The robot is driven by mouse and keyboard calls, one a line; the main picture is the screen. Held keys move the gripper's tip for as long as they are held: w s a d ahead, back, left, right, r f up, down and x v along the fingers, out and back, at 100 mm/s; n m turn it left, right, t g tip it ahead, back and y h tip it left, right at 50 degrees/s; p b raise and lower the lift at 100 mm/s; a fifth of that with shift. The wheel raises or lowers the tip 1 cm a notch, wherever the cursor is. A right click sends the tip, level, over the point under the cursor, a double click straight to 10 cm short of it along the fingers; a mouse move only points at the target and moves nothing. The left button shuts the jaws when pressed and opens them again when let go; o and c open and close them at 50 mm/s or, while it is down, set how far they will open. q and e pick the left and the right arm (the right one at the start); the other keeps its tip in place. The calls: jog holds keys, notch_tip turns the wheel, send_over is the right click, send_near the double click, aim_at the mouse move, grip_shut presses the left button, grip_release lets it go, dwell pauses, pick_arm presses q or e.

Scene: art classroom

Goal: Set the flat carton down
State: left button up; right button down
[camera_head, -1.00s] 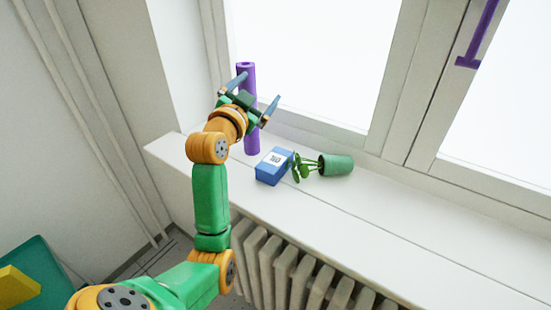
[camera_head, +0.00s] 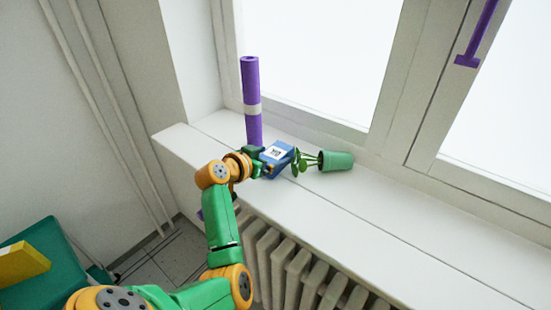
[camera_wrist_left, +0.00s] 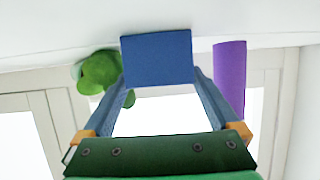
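The flat carton (camera_head: 282,151) is a blue box with a white label, on the window sill between a purple tube and a tipped plant. My left gripper (camera_head: 264,168) is at its near left side, at sill level. In the left wrist view the two fingers (camera_wrist_left: 160,90) reach both sides of the carton (camera_wrist_left: 156,57) and look flush against it. The carton's underside is hidden, so I cannot tell whether it is clear of the sill. My right gripper is not in view.
A banded purple tube (camera_head: 251,90) stands close behind the carton. A green pot (camera_head: 336,160) lies on its side to the right, its leaves close to the carton. The sill (camera_head: 430,220) is clear farther right. A radiator (camera_head: 290,265) is below.

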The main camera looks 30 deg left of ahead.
pick_arm(q)
grip_shut()
